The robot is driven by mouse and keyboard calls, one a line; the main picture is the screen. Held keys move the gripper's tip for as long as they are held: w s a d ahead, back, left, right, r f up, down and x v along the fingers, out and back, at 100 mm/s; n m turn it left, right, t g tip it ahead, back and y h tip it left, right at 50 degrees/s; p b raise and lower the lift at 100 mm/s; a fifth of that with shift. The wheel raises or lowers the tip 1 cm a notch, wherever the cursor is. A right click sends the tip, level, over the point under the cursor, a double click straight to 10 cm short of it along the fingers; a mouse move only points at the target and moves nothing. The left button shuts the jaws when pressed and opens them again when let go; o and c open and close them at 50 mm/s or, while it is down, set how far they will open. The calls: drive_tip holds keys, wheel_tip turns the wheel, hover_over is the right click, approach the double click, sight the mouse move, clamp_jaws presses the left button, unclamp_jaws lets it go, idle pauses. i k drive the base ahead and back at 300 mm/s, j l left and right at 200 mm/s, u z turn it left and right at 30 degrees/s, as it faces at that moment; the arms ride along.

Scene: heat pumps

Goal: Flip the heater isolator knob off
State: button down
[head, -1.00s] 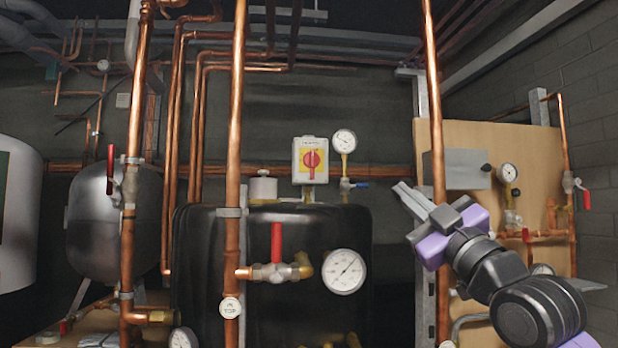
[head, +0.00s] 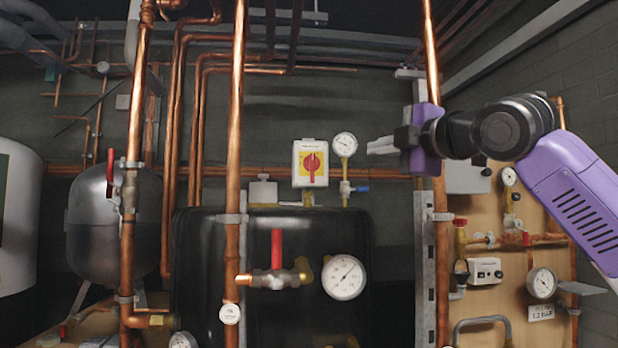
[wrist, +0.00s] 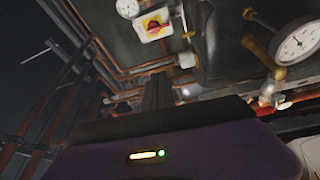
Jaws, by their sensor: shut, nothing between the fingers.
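The heater isolator is a white box with a yellow plate and a red knob (head: 312,163), mounted above the black tank in the head view. The knob's handle looks roughly upright there. In the wrist view the isolator knob (wrist: 154,25) appears tilted near the top, with clear distance to my gripper. My gripper (head: 372,147) is shut and empty, to the right of the isolator and just right of the round gauge, with its fingers pointing left. It does not touch the knob.
A round gauge (head: 344,145) stands on a brass stem between the isolator and my gripper, with a blue-handled valve below it. A vertical copper pipe (head: 234,130) runs left of the isolator. Another copper pipe (head: 434,80) runs by my wrist. A black tank (head: 200,260) sits below.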

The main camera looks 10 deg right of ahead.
sight(312, 164)
drive_tip(key=i+j, duration=0.25)
drive_tip(key=i, duration=0.2)
drive_tip(key=i+j, duration=0.25)
drive_tip(key=i, duration=0.25)
